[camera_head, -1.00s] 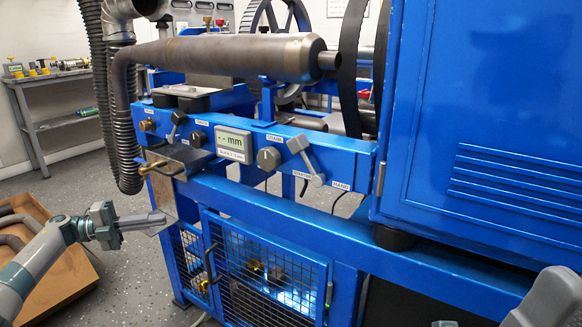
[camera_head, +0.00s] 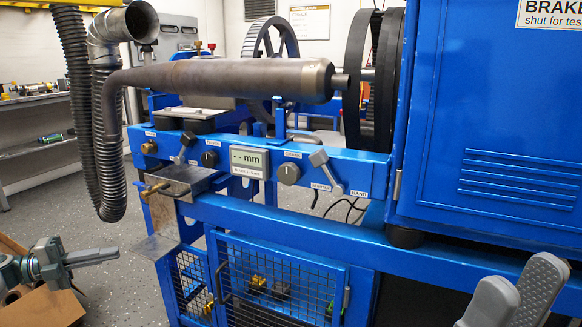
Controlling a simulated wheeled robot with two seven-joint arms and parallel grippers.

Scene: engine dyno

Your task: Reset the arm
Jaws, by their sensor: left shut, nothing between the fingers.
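My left gripper (camera_head: 92,257) is at the lower left, shut and empty. It points right, apart from the blue test stand (camera_head: 300,222) and its grey metal ledge (camera_head: 175,181). At the lower right edge, two grey rounded pieces that look like fingers of my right gripper (camera_head: 515,290) stick up close to the camera. The rest of it is out of frame, and its opening is unclear. On the blue front rail, a grey lever (camera_head: 325,170) stands tilted, its upper end to the left.
The rail carries a "-- mm" display (camera_head: 249,161) and a round knob (camera_head: 289,173). A rusty exhaust pipe (camera_head: 220,78) runs above. A blue cabinet (camera_head: 490,130) fills the right. A cardboard box (camera_head: 45,305) lies lower left. Speckled floor between is clear.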

